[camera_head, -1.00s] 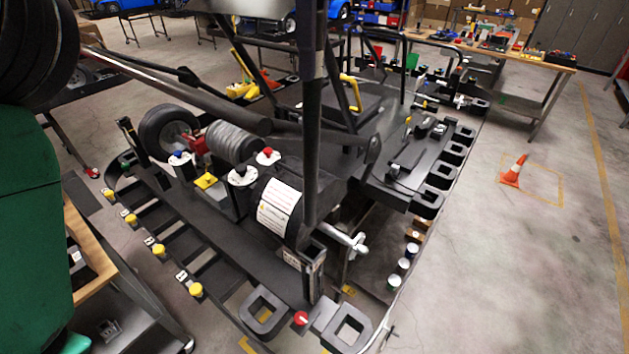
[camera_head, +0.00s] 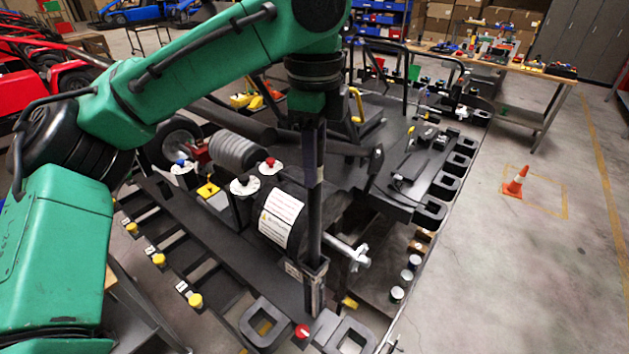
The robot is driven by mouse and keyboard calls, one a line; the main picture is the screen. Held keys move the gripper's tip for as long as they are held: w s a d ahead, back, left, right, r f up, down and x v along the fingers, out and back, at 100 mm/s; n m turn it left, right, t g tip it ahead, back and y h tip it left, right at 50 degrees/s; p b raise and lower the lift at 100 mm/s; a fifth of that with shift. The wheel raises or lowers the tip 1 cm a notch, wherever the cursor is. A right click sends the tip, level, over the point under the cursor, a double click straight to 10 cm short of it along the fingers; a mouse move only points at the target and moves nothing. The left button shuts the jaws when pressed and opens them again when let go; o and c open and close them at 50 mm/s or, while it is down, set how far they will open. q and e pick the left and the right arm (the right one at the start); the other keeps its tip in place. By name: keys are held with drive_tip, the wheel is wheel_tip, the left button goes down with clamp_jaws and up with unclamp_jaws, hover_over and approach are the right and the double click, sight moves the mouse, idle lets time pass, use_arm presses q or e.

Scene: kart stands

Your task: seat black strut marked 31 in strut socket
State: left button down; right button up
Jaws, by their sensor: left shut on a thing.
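My green left arm reaches in from the left, and its gripper (camera_head: 309,122) points down above the kart stand. It is shut on the black strut (camera_head: 314,205), which hangs upright below it. The strut's lower end meets the top of the dark upright strut socket (camera_head: 316,290) at the stand's near end. From this angle I cannot tell how deep it sits in the socket. The mark 31 cannot be read. The fingertips are dark and hard to tell from the strut. My right gripper is out of view.
A black engine part with a white label (camera_head: 280,220) stands just left of the strut. A metal axle end (camera_head: 350,253) sticks out to its right. A red button (camera_head: 302,331) lies in front. An orange cone (camera_head: 516,182) stands on the open floor at right.

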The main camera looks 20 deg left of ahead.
use_arm(q)
wheel_tip(320, 180, down, 4)
drive_tip(key=shift+r, duration=0.25)
drive_tip(key=shift+s+f, duration=0.1)
drive_tip(key=c, duration=0.6)
unclamp_jaws()
drive_tip(key=shift+d, duration=0.1)
wheel_tip(320, 180, up, 12)
drive_tip(key=shift+r, duration=0.15)
